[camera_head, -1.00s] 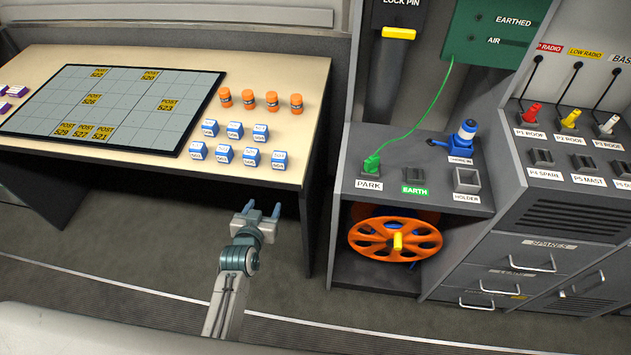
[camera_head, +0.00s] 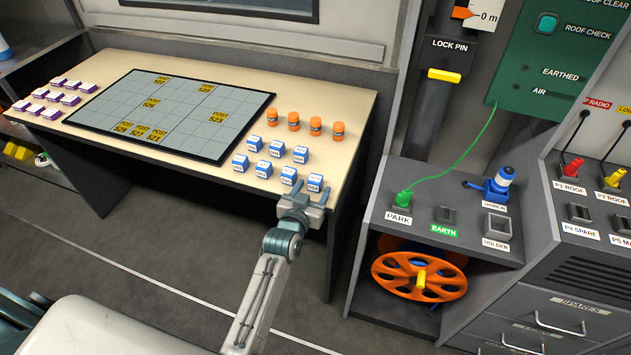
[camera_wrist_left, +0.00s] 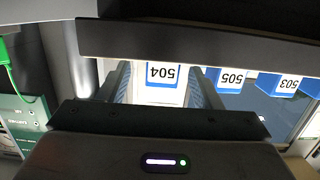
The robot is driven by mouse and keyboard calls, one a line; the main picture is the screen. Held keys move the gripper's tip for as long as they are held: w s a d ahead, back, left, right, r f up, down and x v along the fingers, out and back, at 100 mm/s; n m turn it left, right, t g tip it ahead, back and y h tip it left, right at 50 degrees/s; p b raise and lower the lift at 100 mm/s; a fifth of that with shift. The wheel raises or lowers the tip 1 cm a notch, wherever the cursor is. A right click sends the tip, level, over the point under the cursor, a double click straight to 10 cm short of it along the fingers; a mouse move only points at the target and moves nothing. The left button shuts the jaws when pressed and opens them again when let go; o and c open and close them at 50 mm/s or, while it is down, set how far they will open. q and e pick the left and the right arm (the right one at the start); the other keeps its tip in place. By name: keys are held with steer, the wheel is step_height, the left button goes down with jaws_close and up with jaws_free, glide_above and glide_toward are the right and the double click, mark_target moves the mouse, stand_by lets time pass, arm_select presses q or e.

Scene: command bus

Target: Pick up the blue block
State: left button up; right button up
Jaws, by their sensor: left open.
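Several small blue blocks with white labelled tops stand in two rows at the front right of the desk, including a back-row blue block (camera_head: 301,154). My left gripper (camera_head: 309,190) is open at the desk's front edge, at the rightmost front-row blue block (camera_head: 316,180). In the left wrist view, the blue block marked 504 (camera_wrist_left: 163,76) shows between the two open fingers of my left gripper (camera_wrist_left: 160,84); contact cannot be told. Blocks marked 505 (camera_wrist_left: 231,79) and 503 (camera_wrist_left: 279,85) stand beside it. My right gripper is not in view.
Orange cylinders (camera_head: 293,122) stand behind the blocks. A dark grid board (camera_head: 190,140) lies left of them, with purple-and-white blocks (camera_head: 52,97) beyond. A grey cabinet with an orange reel (camera_head: 400,277) stands right of the desk (camera_head: 345,105).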

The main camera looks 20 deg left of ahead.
mark_target(317, 178)
arm_select(q)
steer(key=w+p, duration=0.1)
steer(key=w, duration=0.4)
steer(key=shift+a+f+p, duration=0.1)
steer(key=shift+p, duration=0.25)
steer(key=shift+w+f, duration=0.1)
steer(key=shift+w, duration=0.1)
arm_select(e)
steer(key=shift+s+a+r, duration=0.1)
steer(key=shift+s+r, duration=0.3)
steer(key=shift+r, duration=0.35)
arm_select(q)
steer(key=shift+c, duration=0.5)
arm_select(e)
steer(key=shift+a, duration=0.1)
arm_select(q)
steer(key=c, duration=1)
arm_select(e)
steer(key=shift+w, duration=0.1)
